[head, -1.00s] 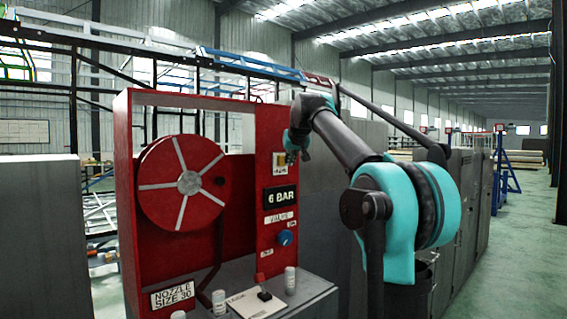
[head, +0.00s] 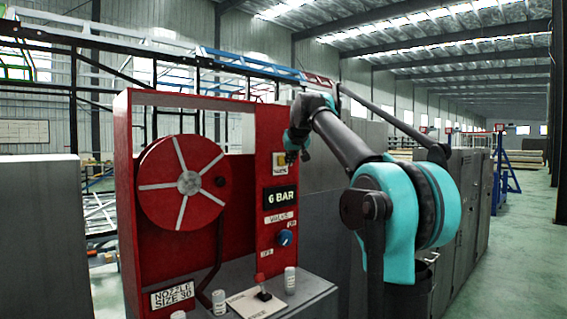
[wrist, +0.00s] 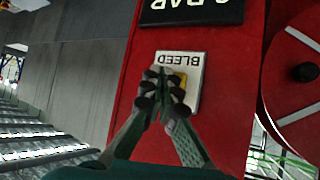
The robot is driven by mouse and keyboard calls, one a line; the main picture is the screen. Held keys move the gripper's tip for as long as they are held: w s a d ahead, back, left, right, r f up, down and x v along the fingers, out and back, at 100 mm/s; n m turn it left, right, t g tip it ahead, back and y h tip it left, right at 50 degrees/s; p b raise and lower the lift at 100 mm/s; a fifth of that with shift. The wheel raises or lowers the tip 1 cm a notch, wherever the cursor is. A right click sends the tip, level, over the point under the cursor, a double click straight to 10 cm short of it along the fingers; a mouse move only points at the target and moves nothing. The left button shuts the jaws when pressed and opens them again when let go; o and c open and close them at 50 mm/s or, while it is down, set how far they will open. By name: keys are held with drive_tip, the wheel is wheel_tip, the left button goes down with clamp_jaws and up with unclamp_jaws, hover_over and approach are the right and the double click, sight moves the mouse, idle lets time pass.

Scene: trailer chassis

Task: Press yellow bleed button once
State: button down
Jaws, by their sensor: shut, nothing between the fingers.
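The yellow bleed button (wrist: 183,84) sits on a pale plate marked BLEED (wrist: 190,62), upside down in the wrist view. The plate is on a red panel. My gripper (wrist: 161,76) is shut, with its fingertips together in front of the plate and covering part of the button. I cannot tell whether the tips touch it. In the head view the yellow button (head: 281,160) shows small, just left of my gripper (head: 292,157), above the 6 BAR display.
The red panel (head: 265,120) carries a 6 BAR display (head: 281,197), a blue knob (head: 285,238) and a red reel (head: 165,195). A grey bench (head: 310,287) below holds white cylinders and a small lever (head: 262,285). Grey cabinets (head: 466,200) stand at right.

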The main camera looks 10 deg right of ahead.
drive_tip(key=shift+w+a, duration=0.15)
drive_tip(key=shift+w+a, duration=0.1)
drive_tip(key=shift+w, duration=0.1)
drive_tip(key=shift+w+a, duration=0.3)
drive_tip(key=shift+w, duration=0.1)
idle(0.9)
drive_tip(key=shift+s+d, duration=0.1)
idle(0.3)
drive_tip(key=shift+s+d, duration=0.45)
drive_tip(key=shift+s, duration=0.15)
drive_tip(key=s+d, duration=0.1)
drive_tip(key=s, duration=0.1)
drive_tip(key=s+d, duration=0.2)
idle(0.5)
idle(0.4)
